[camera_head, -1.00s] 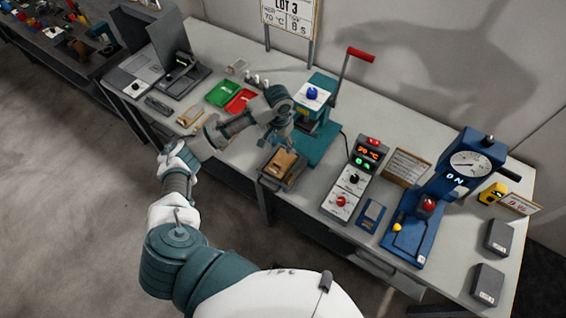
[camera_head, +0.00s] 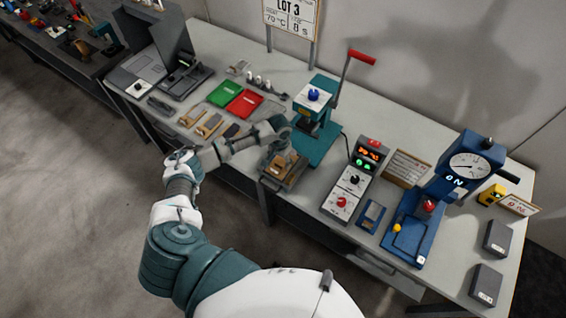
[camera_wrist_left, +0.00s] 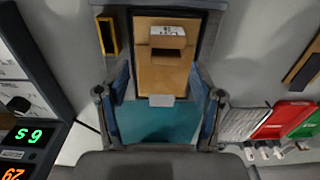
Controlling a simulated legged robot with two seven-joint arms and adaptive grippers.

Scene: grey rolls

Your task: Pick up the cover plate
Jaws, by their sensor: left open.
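A dark tray (camera_head: 286,183) near the bench's front edge holds brown plate-like pieces (camera_head: 278,164). In the left wrist view a flat brown piece (camera_wrist_left: 163,77) lies in the tray, with a smaller brown piece (camera_wrist_left: 168,37) with a white label on it. I cannot tell for certain which is the cover plate. My left gripper (camera_head: 279,153) is over the tray, and in the wrist view its open fingers (camera_wrist_left: 160,82) stand on either side of the near end of the tray, with nothing held. My right gripper is not in view.
A teal press (camera_head: 317,145) with a red-handled lever stands just behind the tray. A control box (camera_head: 350,185) with lit digits is to its right. Green (camera_head: 224,93) and red (camera_head: 245,102) trays lie behind my arm. A blue gauge press (camera_head: 440,200) stands farther right.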

